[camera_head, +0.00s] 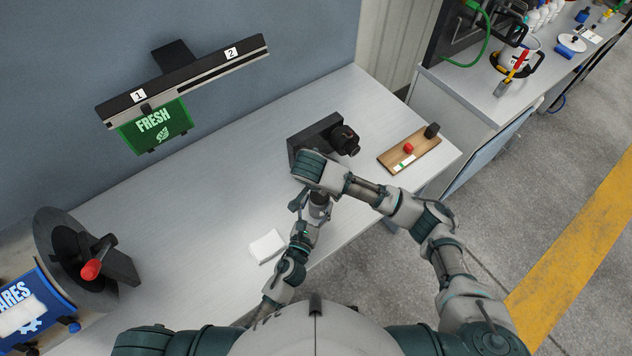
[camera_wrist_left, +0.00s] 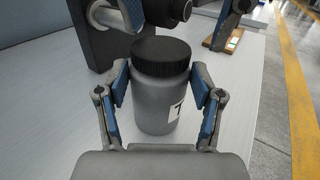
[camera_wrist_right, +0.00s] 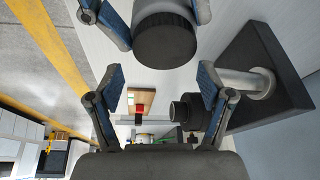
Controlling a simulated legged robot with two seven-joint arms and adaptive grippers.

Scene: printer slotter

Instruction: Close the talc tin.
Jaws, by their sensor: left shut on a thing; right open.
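The talc tin is a grey jar (camera_wrist_left: 160,105) with a ribbed black lid (camera_wrist_left: 161,50) and a partly seen label. It stands upright on the table. The lid sits on its top; I cannot tell how tightly. My left gripper (camera_wrist_left: 160,82) is shut on the jar's body, a finger on each side. In the head view the jar is mostly hidden by my arms. My right gripper (camera_wrist_right: 160,80) is open and empty, close to the tin. In the right wrist view the black lid (camera_wrist_right: 165,40) shows beyond its fingertips, apart from them.
A black stand (camera_head: 312,137) with a black cylinder (camera_head: 345,140) is just behind the tin. A wooden board (camera_head: 425,147) with a red knob lies right. A white pad (camera_head: 267,246) lies front left. A red-handled wheel (camera_head: 72,250) stands far left; a green sign (camera_head: 153,126) hangs above.

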